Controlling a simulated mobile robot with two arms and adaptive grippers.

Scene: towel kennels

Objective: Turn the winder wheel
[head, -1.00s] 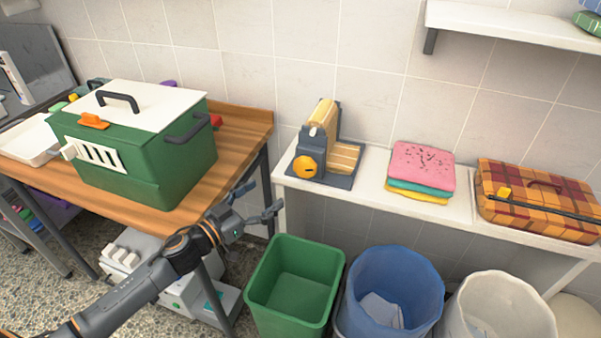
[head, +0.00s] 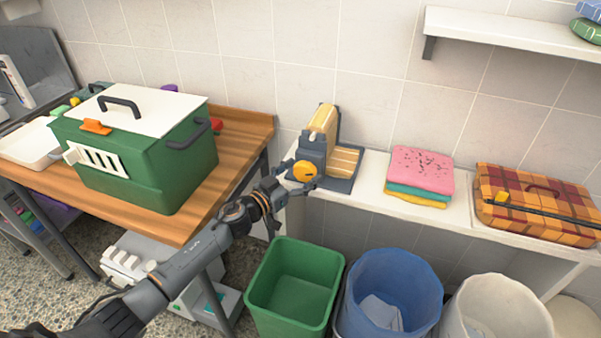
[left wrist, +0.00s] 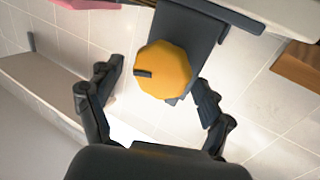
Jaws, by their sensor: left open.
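The winder (head: 312,150) stands on the white shelf, dark grey with a pale wooden roll. Its orange winder wheel (head: 304,170) faces me, low on its front. In the left wrist view the wheel (left wrist: 168,70) is a scalloped yellow-orange knob with a dark mark, in front of the grey winder body (left wrist: 187,30). My left gripper (head: 298,178) is open right at the wheel. In the left wrist view its fingers (left wrist: 157,88) stand either side of the wheel with visible gaps, not closed on it. My right gripper is not in view.
Folded towels (head: 420,172) and a plaid case (head: 535,205) lie on the white shelf (head: 372,196) to the right. Green (head: 293,290), blue (head: 400,290) and white bins stand below. A green kennel (head: 150,160) sits on the wooden table (head: 235,150) at left.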

